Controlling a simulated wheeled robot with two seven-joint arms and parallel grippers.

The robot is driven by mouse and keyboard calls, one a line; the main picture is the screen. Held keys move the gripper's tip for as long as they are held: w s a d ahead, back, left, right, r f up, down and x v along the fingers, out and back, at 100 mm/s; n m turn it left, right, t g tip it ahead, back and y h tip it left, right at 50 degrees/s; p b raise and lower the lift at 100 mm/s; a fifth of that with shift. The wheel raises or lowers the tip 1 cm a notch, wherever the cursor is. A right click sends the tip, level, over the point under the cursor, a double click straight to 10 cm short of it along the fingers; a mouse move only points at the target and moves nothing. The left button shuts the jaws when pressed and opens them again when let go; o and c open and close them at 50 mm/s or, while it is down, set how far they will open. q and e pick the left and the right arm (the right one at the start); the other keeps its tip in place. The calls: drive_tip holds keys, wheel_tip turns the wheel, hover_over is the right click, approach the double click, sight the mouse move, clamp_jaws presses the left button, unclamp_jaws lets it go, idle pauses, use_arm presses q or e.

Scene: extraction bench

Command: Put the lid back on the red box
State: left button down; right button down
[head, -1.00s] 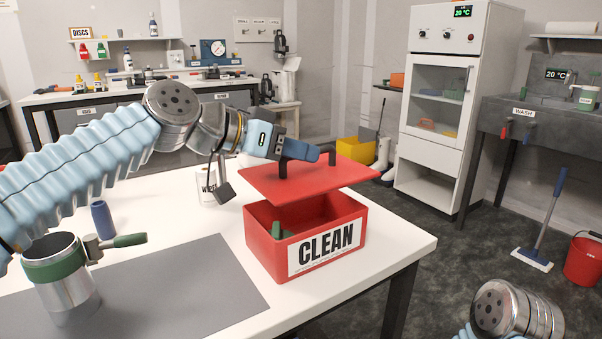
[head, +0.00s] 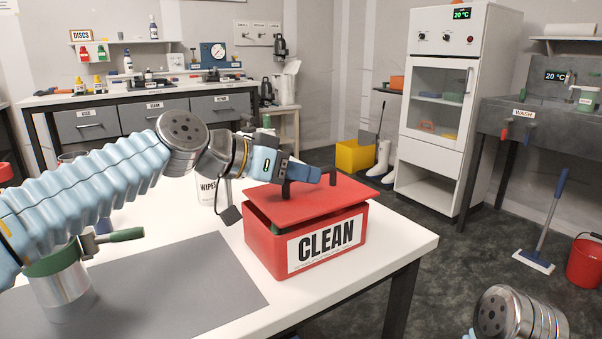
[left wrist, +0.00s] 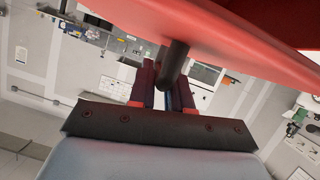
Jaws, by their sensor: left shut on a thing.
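The red box (head: 270,254) labelled CLEAN stands on the white table near its right corner. The red lid (head: 345,197) is directly above the box, slightly tilted, with a narrow dark gap showing along the front and left. Whether its far edge touches the rim I cannot tell. My left gripper (head: 325,176) is shut on the lid's dark handle, which shows between the fingers in the left wrist view (left wrist: 174,62). The box's inside is mostly hidden by the lid. My right gripper is out of view; only part of my right arm shows at the bottom right.
A metal cup with a green band (head: 62,285) stands on the grey mat (head: 190,285) at the left. A white wipes container (head: 208,191) stands behind the box, close to my left wrist. The table's right edge is close to the box.

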use_arm(q)
drive_tip(key=shift+f, duration=0.2)
drive_tip(key=c, duration=1.1)
unclamp_jaws()
drive_tip(key=shift+o, duration=0.2)
drive_tip(key=shift+r, duration=0.3)
drive_tip(key=shift+r+p, duration=0.45)
drive_tip(key=shift+p, duration=0.25)
drive_tip(key=b+v, duration=0.2)
drive_tip(key=v, duration=1)
drive_tip(key=shift+f, duration=0.2)
